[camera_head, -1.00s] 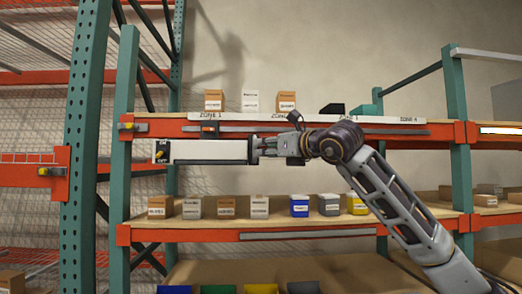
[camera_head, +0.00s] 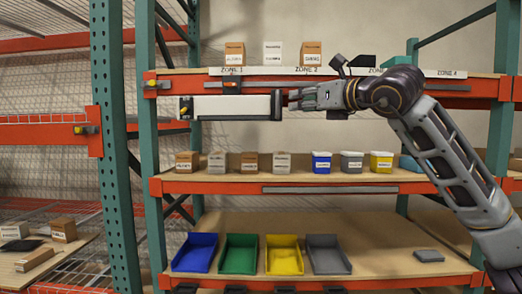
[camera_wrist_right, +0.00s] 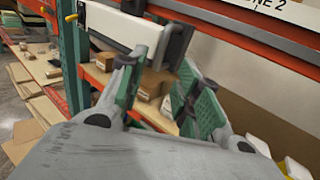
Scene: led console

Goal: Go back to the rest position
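The LED console, a long white box (camera_head: 232,107) with a dark right end and a yellow knob (camera_head: 185,110) at its left end, shows in front of the shelf's upper beam. My right gripper (camera_head: 288,99) points left at the console's right end. In the right wrist view the two green-padded fingers (camera_wrist_right: 160,88) are apart with nothing gripped between them. The console's end (camera_wrist_right: 150,38) shows just beyond the fingertips there; I cannot tell whether they touch. My left gripper is not in view.
A teal-and-orange shelf rack (camera_head: 330,187) stands behind, with small boxes on its upper levels. Blue (camera_head: 195,252), green (camera_head: 239,253), yellow (camera_head: 284,254) and grey (camera_head: 328,254) bins sit on the lower shelf. A teal post (camera_head: 115,150) stands at left.

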